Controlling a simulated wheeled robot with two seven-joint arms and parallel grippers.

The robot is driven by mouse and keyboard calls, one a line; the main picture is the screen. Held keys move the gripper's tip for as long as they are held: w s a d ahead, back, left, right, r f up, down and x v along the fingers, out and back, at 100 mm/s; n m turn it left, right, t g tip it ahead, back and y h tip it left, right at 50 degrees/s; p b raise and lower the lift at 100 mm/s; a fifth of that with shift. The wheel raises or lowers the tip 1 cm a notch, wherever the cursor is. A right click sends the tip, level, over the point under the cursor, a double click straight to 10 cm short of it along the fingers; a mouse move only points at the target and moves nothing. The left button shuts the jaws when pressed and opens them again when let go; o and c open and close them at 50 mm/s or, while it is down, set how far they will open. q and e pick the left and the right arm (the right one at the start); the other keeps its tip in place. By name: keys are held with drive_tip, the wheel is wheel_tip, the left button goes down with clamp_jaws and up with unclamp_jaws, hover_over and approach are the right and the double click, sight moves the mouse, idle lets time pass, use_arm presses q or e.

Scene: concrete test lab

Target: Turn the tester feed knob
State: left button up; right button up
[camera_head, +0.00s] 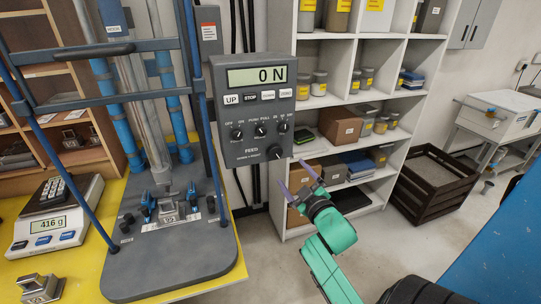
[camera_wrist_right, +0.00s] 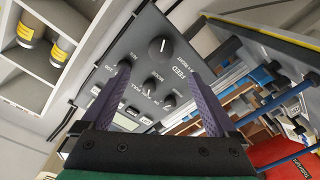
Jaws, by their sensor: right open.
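The feed knob (camera_head: 275,152) is a black dial at the lower right of the dark grey control box (camera_head: 245,161) of the tester. In the right wrist view the feed knob (camera_wrist_right: 161,49), with a white pointer line, shows beyond the fingertips beside the FEED lettering. My right gripper (camera_head: 290,173) is just below and right of the knob, its purple fingers spread and apart from it. In the wrist view the right gripper (camera_wrist_right: 158,71) has nothing between its fingers, and the box face fills the space beyond. My left gripper is not in view.
The box display (camera_head: 257,76) reads 0 N, above buttons and smaller knobs. The tester frame (camera_head: 175,250) stands left on a yellow bench beside a scale (camera_head: 55,222) reading 416 g. White shelves (camera_head: 341,114) with jars and boxes stand behind. A dark crate (camera_head: 430,190) sits on the floor right.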

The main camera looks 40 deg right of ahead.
drive_tip(key=p, duration=0.1)
approach(276, 154)
drive_tip(key=x, duration=0.3)
drive_tip(key=p+x, duration=0.1)
drive_tip(key=x, duration=0.4)
drive_tip(key=shift+w+d+r, duration=0.1)
drive_tip(key=shift+w+d, duration=0.1)
drive_tip(key=shift+w, duration=0.35)
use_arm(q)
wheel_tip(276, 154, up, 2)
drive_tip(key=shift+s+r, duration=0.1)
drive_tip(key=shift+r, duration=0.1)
use_arm(e)
drive_tip(key=shift+s, duration=0.1)
drive_tip(key=c, duration=1.4)
